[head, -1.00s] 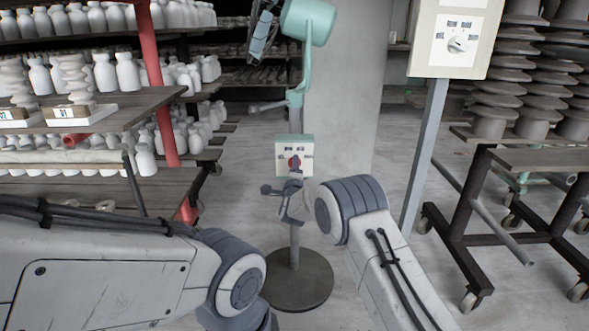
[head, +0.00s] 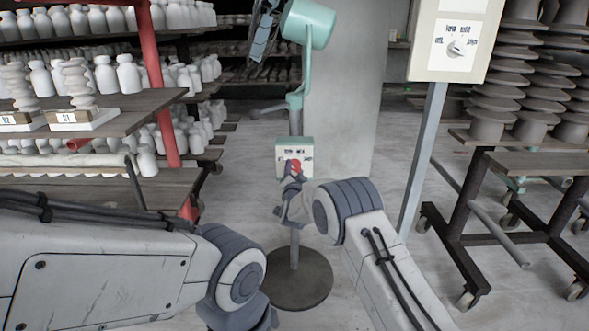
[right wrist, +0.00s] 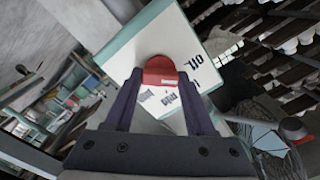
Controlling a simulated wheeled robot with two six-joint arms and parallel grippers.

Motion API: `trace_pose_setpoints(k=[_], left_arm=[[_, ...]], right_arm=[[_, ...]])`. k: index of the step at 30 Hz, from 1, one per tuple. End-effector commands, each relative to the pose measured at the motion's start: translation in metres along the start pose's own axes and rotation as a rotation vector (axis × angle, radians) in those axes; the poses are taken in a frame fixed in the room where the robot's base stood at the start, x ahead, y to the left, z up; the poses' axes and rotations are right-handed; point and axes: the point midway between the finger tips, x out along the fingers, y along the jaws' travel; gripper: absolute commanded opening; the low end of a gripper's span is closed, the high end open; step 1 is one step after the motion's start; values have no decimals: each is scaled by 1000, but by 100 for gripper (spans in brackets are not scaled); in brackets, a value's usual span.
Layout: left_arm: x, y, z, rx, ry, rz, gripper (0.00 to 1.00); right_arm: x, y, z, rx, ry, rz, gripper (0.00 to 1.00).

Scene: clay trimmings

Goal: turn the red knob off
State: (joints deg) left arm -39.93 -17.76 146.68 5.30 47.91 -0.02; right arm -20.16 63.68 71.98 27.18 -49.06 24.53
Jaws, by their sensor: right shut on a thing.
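The red knob (head: 294,166) is on the front of a small pale control box with a teal edge (head: 307,143), on a thin stand. In the right wrist view the red knob (right wrist: 159,70) sits between the two fingers of my right gripper (right wrist: 160,76), which is shut on it. Printed labels (right wrist: 193,68) show on the white panel around it; I cannot tell surely which one the knob points at. In the head view my right gripper (head: 292,176) hides the knob's lower part. My left arm comes in from the left, but its gripper is not visible.
A larger box with a white dial (head: 457,48) stands on a grey post at the right. The stand has a round dark base (head: 298,280). Shelves of white bottles (head: 127,72) are at the left, a wheeled rack (head: 540,162) at the right.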

Motion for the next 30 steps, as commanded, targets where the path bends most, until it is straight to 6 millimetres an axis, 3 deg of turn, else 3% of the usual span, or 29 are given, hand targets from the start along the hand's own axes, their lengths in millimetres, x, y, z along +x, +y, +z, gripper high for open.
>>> trace_pose_setpoints(k=[13,30], left_arm=[[-11,1,-1,0,0,0,0],[-13,1,-1,0,0,0,0]], right_arm=[[-1,0,3,-301,-8,-1,0],[-1,0,4,-380,-8,-1,0]])
